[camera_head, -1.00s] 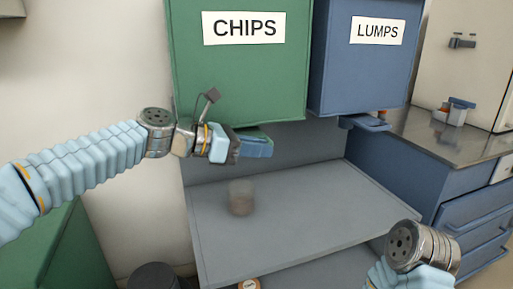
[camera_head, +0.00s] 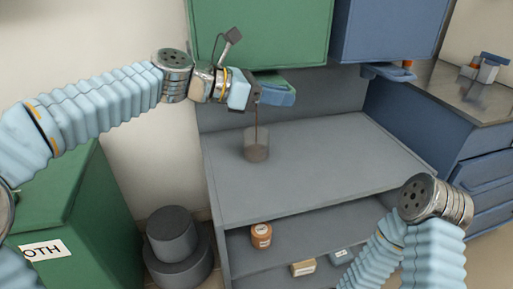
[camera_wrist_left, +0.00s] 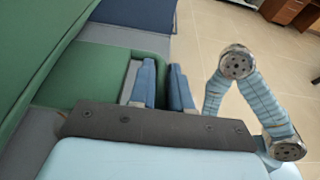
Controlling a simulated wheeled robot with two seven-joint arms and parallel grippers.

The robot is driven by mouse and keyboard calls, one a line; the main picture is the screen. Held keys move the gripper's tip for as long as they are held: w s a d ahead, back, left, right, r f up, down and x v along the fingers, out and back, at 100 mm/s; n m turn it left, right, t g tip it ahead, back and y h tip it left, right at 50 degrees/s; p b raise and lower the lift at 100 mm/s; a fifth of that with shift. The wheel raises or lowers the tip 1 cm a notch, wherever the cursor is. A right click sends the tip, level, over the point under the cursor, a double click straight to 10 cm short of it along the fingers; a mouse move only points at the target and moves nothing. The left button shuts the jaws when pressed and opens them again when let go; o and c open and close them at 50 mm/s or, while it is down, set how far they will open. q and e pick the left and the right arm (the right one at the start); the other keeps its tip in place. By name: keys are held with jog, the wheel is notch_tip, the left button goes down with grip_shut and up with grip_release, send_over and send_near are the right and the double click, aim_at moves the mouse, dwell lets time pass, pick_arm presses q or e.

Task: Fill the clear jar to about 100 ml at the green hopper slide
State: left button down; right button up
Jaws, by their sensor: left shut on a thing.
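The clear jar (camera_head: 256,153) stands upright on the grey shelf top below the green hopper (camera_head: 265,30). A thin brown stream falls from under the green slide (camera_head: 268,77) into the jar. The jar looks brownish and see-through; its fill level and marks are too small to read. My left gripper (camera_head: 276,95) has its blue fingers shut on the slide's front, above the jar.
A blue hopper (camera_head: 385,35) with its own blue slide (camera_head: 388,72) is to the right. Small containers, one an orange-brown jar (camera_head: 261,236), stand on the lower shelf. Grey round weights or bins (camera_head: 172,235) stand on the floor at left. The grey top (camera_head: 340,150) right of the jar is clear.

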dwell(0.3)
pick_arm(q)
jog(key=shift+w+a+r+p, duration=0.1)
jog(key=shift+w+a+p, duration=0.1)
jog(key=shift+w+p, duration=0.35)
jog(key=shift+w+a+p, duration=0.2)
jog(key=shift+w+p, duration=0.25)
jog(key=shift+w, duration=0.1)
jog(key=c, duration=1)
grip_release()
